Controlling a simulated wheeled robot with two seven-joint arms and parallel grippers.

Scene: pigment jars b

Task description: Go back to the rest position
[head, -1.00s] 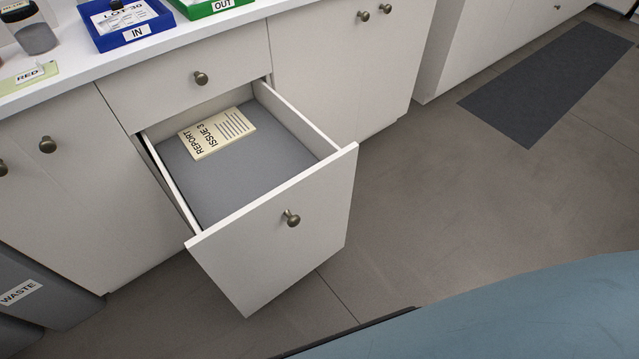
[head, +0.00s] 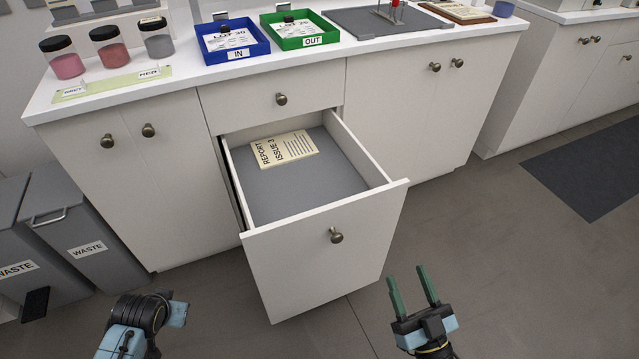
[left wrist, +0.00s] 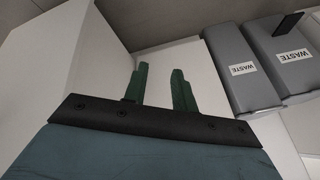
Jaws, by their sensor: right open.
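My right gripper (head: 408,279) is open and empty, its two green fingers pointing up over the floor in front of the open drawer. My left arm shows at the bottom left of the head view, where its fingers cannot be made out. In the left wrist view, the left gripper (left wrist: 158,84) has its green fingers apart with nothing between them. The open drawer (head: 330,245) stands out from the counter, and a cream report booklet (head: 285,149) lies in it. Neither gripper touches the drawer.
The white counter (head: 190,82) carries three jars, a blue IN tray (head: 237,53), a green OUT tray (head: 306,43) and a grey mat (head: 385,22). Grey waste bins (head: 85,235) stand at the left.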

